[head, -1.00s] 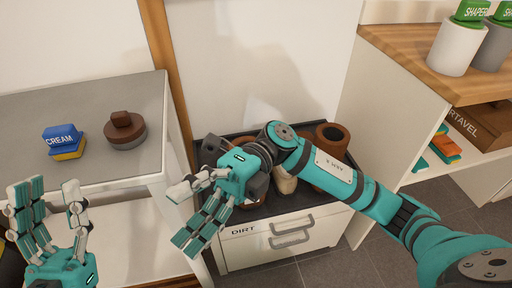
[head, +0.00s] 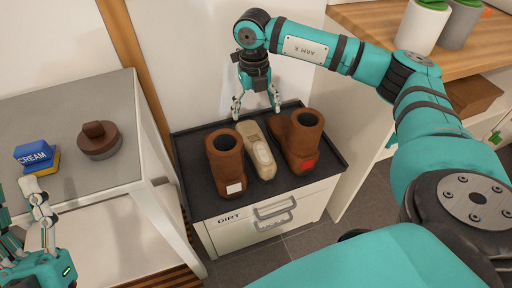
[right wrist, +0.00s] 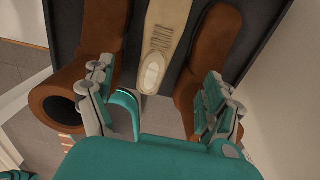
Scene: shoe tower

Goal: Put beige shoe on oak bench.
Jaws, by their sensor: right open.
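The beige shoe (head: 258,148) lies between two brown boots (head: 226,165) (head: 302,140) on a dark tray top (head: 205,205). My right gripper (head: 257,112) is open and empty, pointing down above the far end of the shoe. In the right wrist view the shoe (right wrist: 165,35) appears between the two spread fingers (right wrist: 160,98), with no contact visible. My left gripper (head: 25,225) is open at the lower left, far from the shoe. A wood-topped unit (head: 365,15) stands at the right; I cannot tell whether it is the oak bench.
The tray top sits on a white drawer unit (head: 275,213) marked DIRT. A grey-topped table (head: 95,95) at the left carries a blue CREAM box (head: 35,155) and a brown round brush (head: 98,140). Two pots (head: 422,25) (head: 461,28) stand on the wood top.

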